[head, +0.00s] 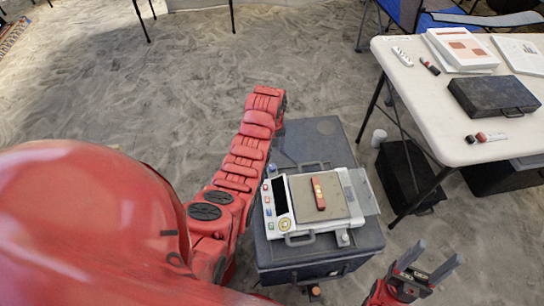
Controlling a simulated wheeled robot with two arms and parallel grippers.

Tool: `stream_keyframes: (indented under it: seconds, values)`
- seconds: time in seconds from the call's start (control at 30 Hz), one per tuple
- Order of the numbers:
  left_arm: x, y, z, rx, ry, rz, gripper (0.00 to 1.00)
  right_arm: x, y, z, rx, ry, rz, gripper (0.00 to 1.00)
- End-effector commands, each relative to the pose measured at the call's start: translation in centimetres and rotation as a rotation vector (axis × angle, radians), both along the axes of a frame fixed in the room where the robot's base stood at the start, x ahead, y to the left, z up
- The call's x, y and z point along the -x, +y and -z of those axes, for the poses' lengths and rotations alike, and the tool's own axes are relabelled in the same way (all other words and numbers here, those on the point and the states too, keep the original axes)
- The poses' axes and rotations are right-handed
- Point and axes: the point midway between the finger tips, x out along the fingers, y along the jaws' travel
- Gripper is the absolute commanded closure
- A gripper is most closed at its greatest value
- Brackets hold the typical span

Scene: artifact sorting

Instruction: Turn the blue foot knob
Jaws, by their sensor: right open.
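A white balance-like device (358,190) with a tan top plate (330,207) sits on a dark grey case (312,140). A small red and tan object (318,193) lies on the plate. Small coloured parts, some bluish, line the device's left edge; I cannot tell which is the blue foot knob. My right gripper (437,252) is open and empty at the lower right, apart from the device. My left arm reaches up along the case's left side; its fingers do not show.
A white table (440,130) at the right holds a black case (493,96), papers (462,48) and small items. Sandy floor is open at the upper left.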

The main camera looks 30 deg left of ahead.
Motion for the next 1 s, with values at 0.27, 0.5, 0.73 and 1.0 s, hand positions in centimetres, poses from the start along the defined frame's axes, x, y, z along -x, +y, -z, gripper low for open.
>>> stream_keyframes:
  seconds: [0.27,0.5,0.73,1.0]
  values:
    - [0.1,0.0,-6.6,0.000,0.002,0.001,0.33,0.0,0.0,-2.0,0.000,0.000,0.000,0.39]
    - [0.1,0.0,-7.6,0.000,0.002,0.000,0.33,0.0,0.0,-3.1,0.000,0.000,0.000,0.39]
    - [0.1,0.0,-7.5,0.000,0.002,0.000,0.33,0.0,0.0,-3.0,0.000,0.000,0.000,0.39]
    - [0.0,0.0,-7.5,0.001,0.001,0.000,0.33,0.0,0.0,-3.0,0.000,0.000,0.000,0.39]
